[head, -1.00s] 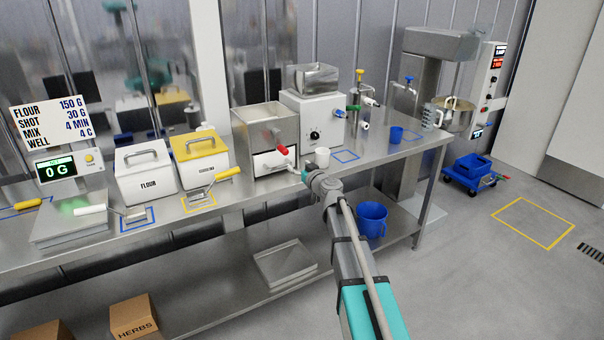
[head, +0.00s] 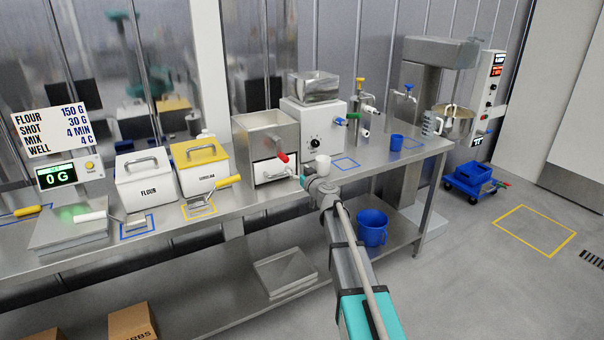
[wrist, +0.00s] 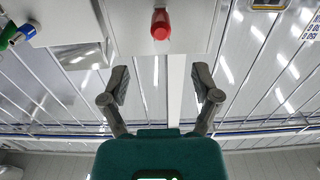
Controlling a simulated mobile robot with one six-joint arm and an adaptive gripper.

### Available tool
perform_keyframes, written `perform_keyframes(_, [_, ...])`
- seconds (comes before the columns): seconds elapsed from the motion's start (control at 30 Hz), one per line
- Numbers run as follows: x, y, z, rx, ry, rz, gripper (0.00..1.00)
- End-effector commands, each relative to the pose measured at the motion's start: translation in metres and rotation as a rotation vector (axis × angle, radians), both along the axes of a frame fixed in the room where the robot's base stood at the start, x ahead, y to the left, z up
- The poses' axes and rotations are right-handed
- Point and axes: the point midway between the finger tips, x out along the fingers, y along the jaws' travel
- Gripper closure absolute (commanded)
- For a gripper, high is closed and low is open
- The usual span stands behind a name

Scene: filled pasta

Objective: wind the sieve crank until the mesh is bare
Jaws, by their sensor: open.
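The sieve (head: 266,133) is a steel open-topped box on the bench, with a white front panel. Its crank has a red handle (head: 282,157), which also shows at the top of the wrist view (wrist: 161,24). The mesh and anything on it cannot be made out. My gripper (head: 302,179) is in front of the sieve's right side, just below and right of the red handle. In the wrist view my gripper (wrist: 161,88) has its two fingers spread with nothing between them. The handle lies beyond the fingertips, roughly centred between them, apart from both.
A white machine with a dial (head: 314,128) is right of the sieve. The yellow-lidded bin (head: 201,167), a scoop with a yellow handle (head: 228,182) and the flour bin (head: 146,181) are left.

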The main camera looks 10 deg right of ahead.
Motion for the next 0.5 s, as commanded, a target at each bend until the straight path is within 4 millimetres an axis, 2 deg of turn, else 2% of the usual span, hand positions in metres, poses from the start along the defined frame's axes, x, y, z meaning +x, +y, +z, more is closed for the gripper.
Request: perform_keyframes(0.5, [0.044,0.015,0.0,0.0,0.0,0.001,0.2])
